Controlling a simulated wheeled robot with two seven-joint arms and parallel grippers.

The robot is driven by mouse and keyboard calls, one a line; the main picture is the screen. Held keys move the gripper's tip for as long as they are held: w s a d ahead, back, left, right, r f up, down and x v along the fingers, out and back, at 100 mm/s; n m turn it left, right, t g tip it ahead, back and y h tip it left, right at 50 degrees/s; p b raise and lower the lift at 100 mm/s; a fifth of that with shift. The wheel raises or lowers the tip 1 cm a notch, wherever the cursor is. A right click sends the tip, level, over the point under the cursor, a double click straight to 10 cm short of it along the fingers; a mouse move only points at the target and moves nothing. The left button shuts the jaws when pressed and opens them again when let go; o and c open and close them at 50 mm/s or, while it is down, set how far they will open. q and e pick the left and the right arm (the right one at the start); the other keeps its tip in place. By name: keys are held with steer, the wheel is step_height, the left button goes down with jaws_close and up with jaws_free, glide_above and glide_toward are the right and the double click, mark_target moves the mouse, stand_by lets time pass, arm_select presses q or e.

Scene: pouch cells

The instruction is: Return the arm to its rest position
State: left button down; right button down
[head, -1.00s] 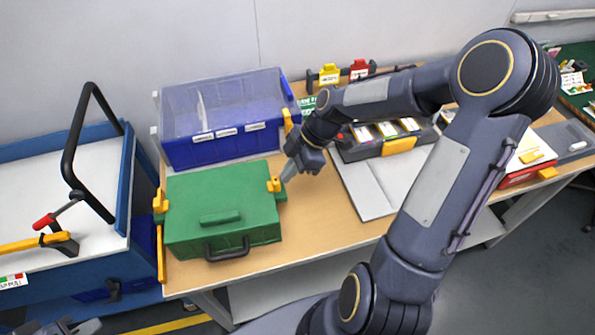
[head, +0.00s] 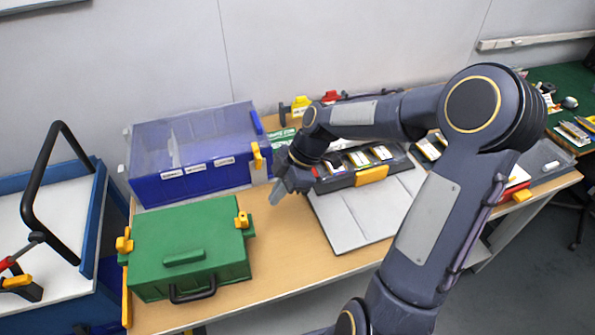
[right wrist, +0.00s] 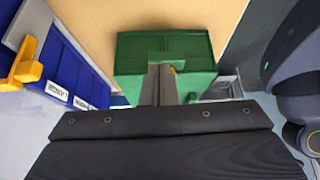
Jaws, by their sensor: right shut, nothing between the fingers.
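My right gripper (head: 277,190) is shut and empty, held above the table between the green case and the grey tray. In the right wrist view its closed fingers (right wrist: 160,85) show in front of the green case (right wrist: 136,48). In the head view the green case (head: 190,240) sits with its lid down at the table's left end, with a yellow latch at each side and a dark handle in front. The gripper is apart from the case, to its upper right. My right arm reaches across from the right side of the head view. My left gripper is out of view.
A blue bin with a clear cover (head: 195,185) stands behind the case. A grey mat (head: 340,228) and a dark tray of cells (head: 345,178) lie right of the gripper. A blue cart (head: 90,235) with a black handle stands at left. Bare tabletop (head: 285,265) lies before the gripper.

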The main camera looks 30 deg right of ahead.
steer(key=v, duration=0.7)
steer(key=s+a+m+t+h, duration=0.1)
steer(key=s+a+m+t, duration=0.1)
steer(key=s+m, duration=0.6)
steer(key=s+a+m+t+h, duration=0.1)
steer(key=s+a+m, duration=0.3)
steer(key=s+m, duration=0.5)
steer(key=shift+s+r+t, duration=0.25)
steer(key=shift+s+t, duration=0.3)
steer(key=shift+t, duration=0.15)
steer(key=shift+a, duration=0.15)
